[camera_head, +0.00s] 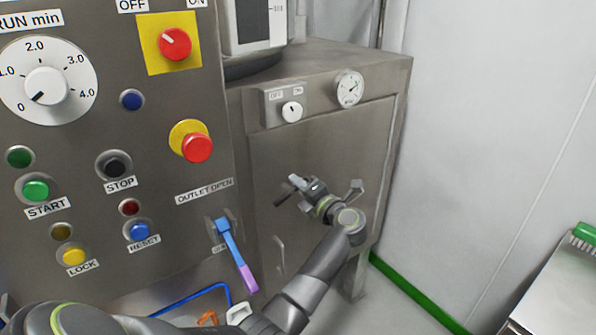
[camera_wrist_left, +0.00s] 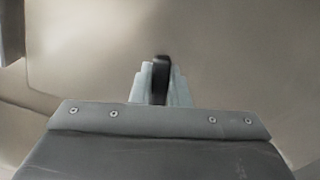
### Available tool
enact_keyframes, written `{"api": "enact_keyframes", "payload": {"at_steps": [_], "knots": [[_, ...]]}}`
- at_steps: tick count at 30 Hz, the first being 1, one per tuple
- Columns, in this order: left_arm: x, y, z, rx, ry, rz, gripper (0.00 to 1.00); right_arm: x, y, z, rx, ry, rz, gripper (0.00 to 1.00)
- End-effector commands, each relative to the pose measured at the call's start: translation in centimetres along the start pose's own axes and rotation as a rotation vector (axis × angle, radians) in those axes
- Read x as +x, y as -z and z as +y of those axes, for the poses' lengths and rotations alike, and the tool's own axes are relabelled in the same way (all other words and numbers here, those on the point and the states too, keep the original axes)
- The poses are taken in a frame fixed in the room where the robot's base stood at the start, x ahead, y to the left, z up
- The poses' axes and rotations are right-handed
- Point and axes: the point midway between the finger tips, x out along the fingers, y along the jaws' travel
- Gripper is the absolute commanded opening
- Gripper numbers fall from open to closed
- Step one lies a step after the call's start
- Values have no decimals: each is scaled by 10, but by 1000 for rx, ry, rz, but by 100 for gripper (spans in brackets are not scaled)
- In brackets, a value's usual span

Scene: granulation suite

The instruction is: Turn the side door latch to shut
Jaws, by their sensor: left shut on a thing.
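The side door (camera_head: 325,145) is the grey metal panel on the right side of the machine, and its face looks flush with the housing. The dark latch handle (camera_head: 283,195) sticks out beside my left gripper (camera_head: 299,190) in the head view. My left gripper is shut on this latch at the door face. In the left wrist view the black latch (camera_wrist_left: 161,78) stands upright between the pale fingers of my left gripper (camera_wrist_left: 160,88). The latch's pivot is hidden by the gripper. My right gripper is not in view.
A small OFF/ON switch box (camera_head: 284,106) and a round gauge (camera_head: 349,88) sit above the door. A blue and purple outlet lever (camera_head: 232,250) is left of my forearm. The control panel (camera_head: 85,190) fills the left. A steel table (camera_head: 560,290) stands at lower right.

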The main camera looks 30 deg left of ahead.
Motion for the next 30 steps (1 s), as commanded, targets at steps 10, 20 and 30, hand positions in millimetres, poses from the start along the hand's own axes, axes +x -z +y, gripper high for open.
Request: {"api": "enact_keyframes", "payload": {"at_steps": [10,20,30], "knots": [[0,0,-4,260,0,-1,0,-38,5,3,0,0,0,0],[0,2,-9,376,0,0,0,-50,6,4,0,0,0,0],[0,2,-11,396,0,0,0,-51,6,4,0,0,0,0]]}}
